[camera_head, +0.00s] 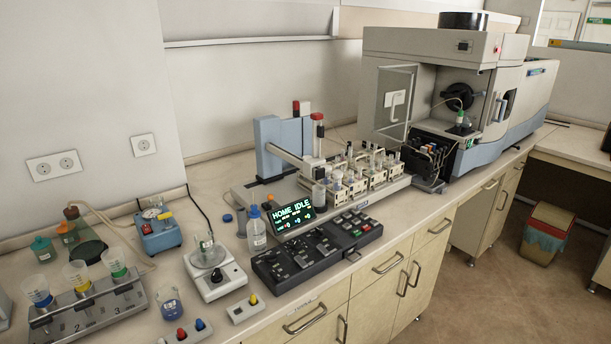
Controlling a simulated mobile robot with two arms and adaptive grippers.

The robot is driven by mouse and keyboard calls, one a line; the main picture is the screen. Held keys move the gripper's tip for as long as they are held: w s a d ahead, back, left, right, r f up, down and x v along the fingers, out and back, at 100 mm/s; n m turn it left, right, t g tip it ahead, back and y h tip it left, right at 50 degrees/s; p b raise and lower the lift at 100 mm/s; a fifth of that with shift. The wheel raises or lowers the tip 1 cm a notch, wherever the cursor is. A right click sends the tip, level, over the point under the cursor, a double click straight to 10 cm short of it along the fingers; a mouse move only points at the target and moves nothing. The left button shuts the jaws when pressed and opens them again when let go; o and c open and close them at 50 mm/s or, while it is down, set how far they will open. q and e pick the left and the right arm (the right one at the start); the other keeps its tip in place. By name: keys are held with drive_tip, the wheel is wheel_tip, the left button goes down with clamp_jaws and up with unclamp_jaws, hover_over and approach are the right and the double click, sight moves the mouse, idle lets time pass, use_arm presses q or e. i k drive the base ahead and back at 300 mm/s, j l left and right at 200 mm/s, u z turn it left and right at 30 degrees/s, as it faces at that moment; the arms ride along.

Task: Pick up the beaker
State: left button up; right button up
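A clear glass beaker (171,304) with some blue liquid or blue markings stands on the bench at the lower left, right of the numbered rack. Another clear glass vessel (206,252), also beaker-like, stands on the round plate of a white stirrer-like device (216,275). I cannot tell which of the two the task means. Neither of my grippers is in view, and nothing is holding either vessel.
A metal rack (88,309) with blue, yellow and green funnels stands left of the beaker. Small switch boxes (188,332) lie in front of it. A wash bottle (256,230), a black control panel (318,250) and an autosampler (330,165) stand further right.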

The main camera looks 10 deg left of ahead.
sight(167, 297)
drive_tip(key=u, duration=1.3)
